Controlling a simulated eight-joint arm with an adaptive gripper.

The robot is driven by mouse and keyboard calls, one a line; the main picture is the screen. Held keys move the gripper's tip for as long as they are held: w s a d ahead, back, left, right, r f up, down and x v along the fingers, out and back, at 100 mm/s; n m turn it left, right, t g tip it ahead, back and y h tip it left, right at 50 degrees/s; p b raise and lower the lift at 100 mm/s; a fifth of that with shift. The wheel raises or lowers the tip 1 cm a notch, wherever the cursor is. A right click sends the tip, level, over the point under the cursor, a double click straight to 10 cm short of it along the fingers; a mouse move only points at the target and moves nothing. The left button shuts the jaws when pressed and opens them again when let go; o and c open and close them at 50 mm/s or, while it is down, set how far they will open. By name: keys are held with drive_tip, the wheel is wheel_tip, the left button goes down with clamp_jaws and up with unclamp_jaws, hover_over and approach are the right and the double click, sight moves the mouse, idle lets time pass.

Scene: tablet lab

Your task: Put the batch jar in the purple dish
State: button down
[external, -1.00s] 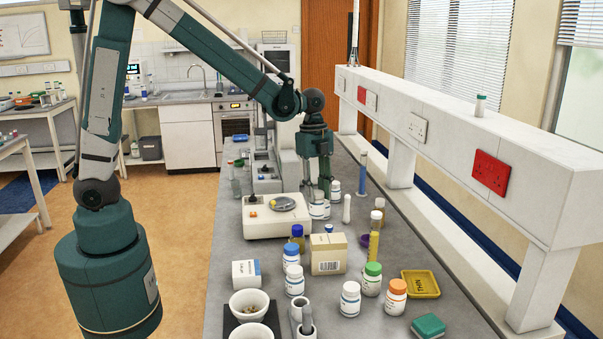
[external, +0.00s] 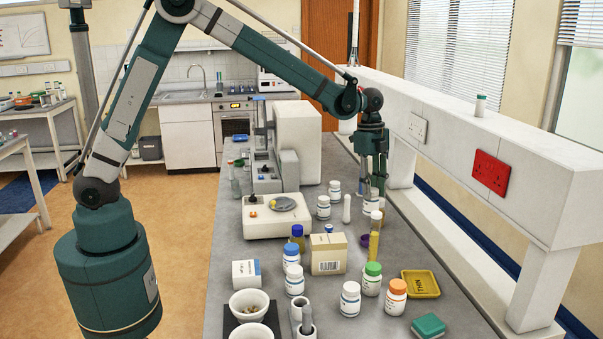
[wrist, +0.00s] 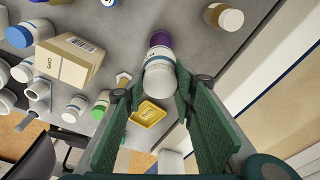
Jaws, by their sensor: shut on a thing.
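My gripper (external: 373,196) is shut on a white jar (external: 370,207) with a label band and holds it above the right side of the bench. In the wrist view the jar (wrist: 160,72) is between the green fingers, its white top toward the camera. The purple dish (external: 365,240) is on the bench, nearer the camera than the jar and partly hidden by a yellow-topped tube. In the wrist view the purple dish (wrist: 160,39) shows just past the jar, which covers part of it.
An amber jar (external: 376,218) stands close to the held jar; the yellow tube (external: 374,246) stands by the dish. A cardboard box (external: 328,254), several capped bottles and a yellow tray (external: 420,284) are nearer the camera. The raised white shelf (external: 450,125) runs along the right.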

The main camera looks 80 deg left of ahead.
sight(372, 206)
drive_tip(key=shift+w, duration=0.2)
drive_tip(key=shift+f, duration=3.15)
drive_tip(key=shift+f, duration=1.85)
drive_tip(key=shift+f, duration=0.5)
drive_tip(key=c, duration=1.9)
unclamp_jaws()
